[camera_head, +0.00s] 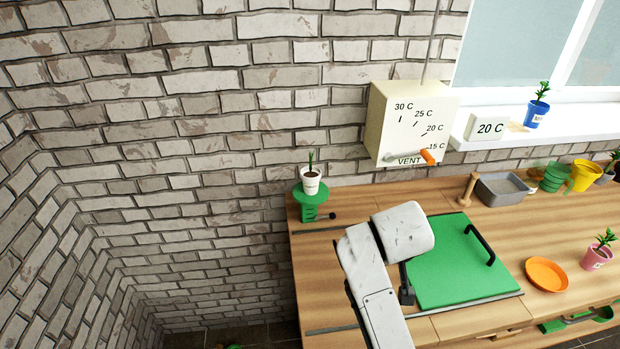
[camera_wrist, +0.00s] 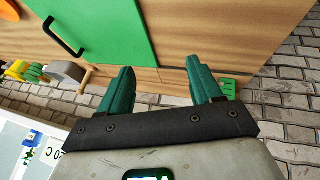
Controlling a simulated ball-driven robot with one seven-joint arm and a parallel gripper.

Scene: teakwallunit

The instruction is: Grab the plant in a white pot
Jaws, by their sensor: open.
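My gripper (camera_wrist: 160,78) is open and empty, with two green fingers apart over the worktop in the wrist view. Part of a green thing, likely the stand, (camera_wrist: 229,88) shows just right of the right finger; the pot itself is not visible there. In the head view my white arm reaches over the worktop, right of the pot, and my fingers cannot be made out.
A green panel (camera_head: 455,265) with a black handle (camera_head: 479,245) lies on the worktop beside my arm. A cream vent box (camera_head: 408,125) hangs on the brick wall above. A grey tray (camera_head: 502,188), orange dish (camera_head: 546,274) and pink pot (camera_head: 596,258) stand further right.

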